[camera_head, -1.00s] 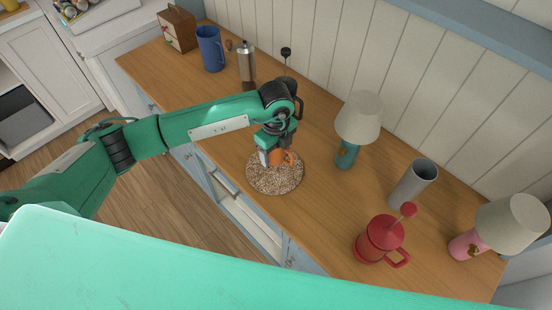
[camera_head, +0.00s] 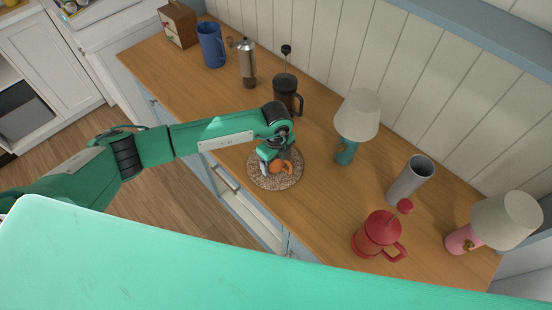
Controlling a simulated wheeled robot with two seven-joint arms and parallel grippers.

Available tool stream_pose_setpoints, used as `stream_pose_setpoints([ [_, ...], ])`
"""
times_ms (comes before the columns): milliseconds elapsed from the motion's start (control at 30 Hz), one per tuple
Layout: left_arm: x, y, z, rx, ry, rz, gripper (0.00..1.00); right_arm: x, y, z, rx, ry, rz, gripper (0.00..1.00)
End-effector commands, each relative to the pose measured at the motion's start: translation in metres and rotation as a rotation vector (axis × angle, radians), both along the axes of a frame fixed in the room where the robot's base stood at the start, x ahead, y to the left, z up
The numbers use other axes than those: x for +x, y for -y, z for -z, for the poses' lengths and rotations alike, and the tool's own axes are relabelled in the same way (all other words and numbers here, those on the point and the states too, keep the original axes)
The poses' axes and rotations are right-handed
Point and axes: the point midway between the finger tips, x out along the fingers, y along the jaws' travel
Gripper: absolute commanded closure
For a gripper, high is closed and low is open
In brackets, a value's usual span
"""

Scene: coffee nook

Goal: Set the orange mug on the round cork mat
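The orange mug (camera_head: 281,168) is over the round cork mat (camera_head: 258,180), which lies near the counter's front edge. The mug's lower part looks to be on or just above the mat; I cannot tell which. My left gripper (camera_head: 272,163) points down at the mug from above and appears shut on it. The gripper and wrist hide part of the mug, and its handle side faces right. My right gripper is not in view.
A dark French press (camera_head: 285,92) stands behind my wrist. A teal lamp (camera_head: 346,150) stands right of the mat, with a grey cylinder (camera_head: 408,182), a red French press (camera_head: 376,234) and a pink lamp (camera_head: 463,240) farther right. A grinder (camera_head: 247,65) and blue pitcher (camera_head: 211,45) stand at the back left.

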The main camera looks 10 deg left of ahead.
Motion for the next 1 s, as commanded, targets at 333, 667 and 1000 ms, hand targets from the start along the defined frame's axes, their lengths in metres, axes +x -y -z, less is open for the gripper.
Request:
stream_pose_setpoints([
  [333,0.0,0.0,-0.002,0.0,0.0,0.0,0.12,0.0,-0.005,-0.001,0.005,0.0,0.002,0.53],
  [667,0.002,0.0,-0.045,-0.002,0.006,0.001,0.12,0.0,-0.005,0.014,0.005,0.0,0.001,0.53],
  [1000,0.001,0.0,-0.11,-0.001,0.003,0.0,0.12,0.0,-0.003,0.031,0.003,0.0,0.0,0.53],
])
